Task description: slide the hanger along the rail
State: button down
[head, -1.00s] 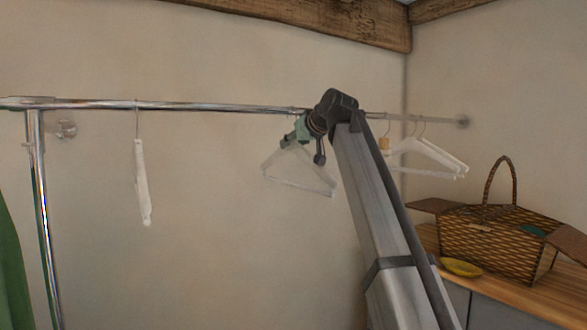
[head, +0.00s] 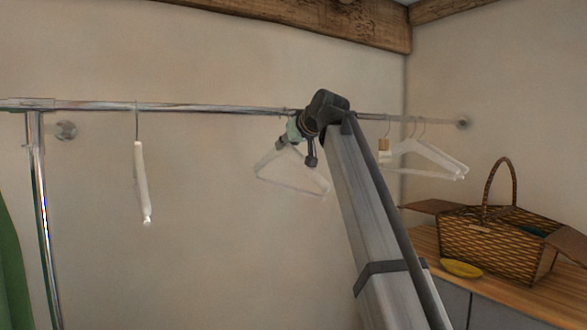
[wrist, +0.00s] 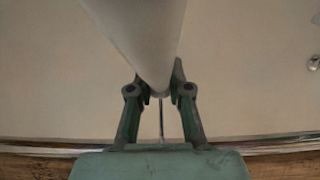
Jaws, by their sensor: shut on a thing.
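A white hanger (head: 319,176) hangs at the rail, left of my arm in the head view. My gripper (head: 288,138) is shut on it near its top, just below the chrome rail (head: 210,107). In the wrist view, the white hanger body (wrist: 135,35) fills the upper middle, and the fingers of my gripper (wrist: 160,88) close on either side of its neck. A thin metal hook (wrist: 161,120) runs between the fingers toward the rail (wrist: 285,142). In the head view the hook is mostly hidden by my gripper.
Another white hanger (head: 142,180) hangs to the left, with bare rail between. A wicker basket (head: 490,240) and yellow dish (head: 461,268) sit on a wooden counter. A chrome post (head: 42,200) stands far left.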

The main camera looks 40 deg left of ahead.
jog(key=s+a, duration=0.4)
jog(key=s, duration=0.8)
jog(key=s+a+p, duration=0.1)
jog(key=s+a, duration=0.3)
jog(key=s, duration=0.8)
jog(key=shift+s, duration=0.3)
dwell(2.3)
jog(key=shift+s+a, duration=0.1)
jog(key=shift+a, duration=0.05)
jog(key=s, duration=0.1)
jog(key=s+a, duration=0.1)
jog(key=s, duration=0.3)
jog(key=shift+a, duration=0.3)
dwell(0.5)
jog(key=c, duration=1)
grip_release()
jog(key=shift+c, duration=0.6)
